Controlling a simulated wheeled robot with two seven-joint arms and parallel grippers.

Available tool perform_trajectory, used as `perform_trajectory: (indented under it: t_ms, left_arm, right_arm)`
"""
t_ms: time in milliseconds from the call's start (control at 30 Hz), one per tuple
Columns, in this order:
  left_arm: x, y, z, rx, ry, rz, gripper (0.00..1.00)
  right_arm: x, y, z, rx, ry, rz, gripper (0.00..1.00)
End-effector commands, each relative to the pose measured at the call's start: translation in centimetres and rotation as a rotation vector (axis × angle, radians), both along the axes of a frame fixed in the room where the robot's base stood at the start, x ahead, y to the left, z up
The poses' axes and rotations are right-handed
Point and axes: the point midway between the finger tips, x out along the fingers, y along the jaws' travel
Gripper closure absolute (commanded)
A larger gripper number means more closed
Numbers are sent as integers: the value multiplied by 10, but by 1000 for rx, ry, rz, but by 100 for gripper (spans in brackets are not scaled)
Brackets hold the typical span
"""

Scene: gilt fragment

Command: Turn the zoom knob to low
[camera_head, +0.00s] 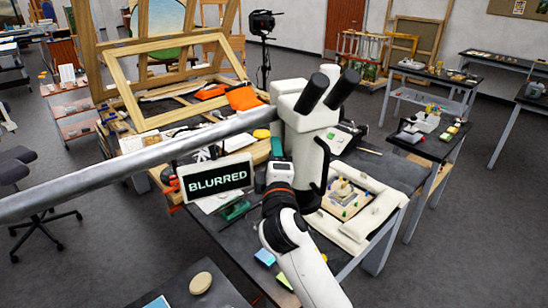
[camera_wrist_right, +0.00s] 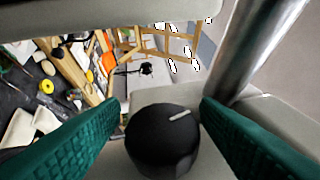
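The white microscope (camera_head: 308,125) with two black eyepieces stands on the work table, held by a thick silver boom (camera_head: 130,160). A "BLURRED" display (camera_head: 217,178) shows left of it. My right gripper (camera_head: 277,148) is at the microscope's left side. In the right wrist view, the round black zoom knob (camera_wrist_right: 160,138) lies between my green fingers (camera_wrist_right: 160,105). The fingers are open, one on each side of the knob; firm contact is not visible. The knob's white mark points to the upper right. The knob is hidden in the head view. My left gripper is not in view.
A padded tray with a gilt fragment (camera_head: 345,200) lies under and right of the microscope. Wooden frames (camera_head: 130,85) and an orange cloth (camera_head: 243,97) are behind. A side table (camera_head: 430,145) stands at the right, with open floor beyond.

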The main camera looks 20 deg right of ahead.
Motion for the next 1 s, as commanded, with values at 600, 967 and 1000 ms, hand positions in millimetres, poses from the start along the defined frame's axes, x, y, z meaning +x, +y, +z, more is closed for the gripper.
perform_trajectory:
  t_ms: [600, 967, 1000]
  left_arm:
    - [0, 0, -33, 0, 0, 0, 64]
    - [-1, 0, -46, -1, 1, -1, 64]
    - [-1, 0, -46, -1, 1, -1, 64]
  right_arm:
    - [-71, 24, -16, 3, -1, 3, 43]
    - [-111, 36, -18, 1, 0, -1, 43]
    - [-112, 37, -18, 0, 0, -1, 43]
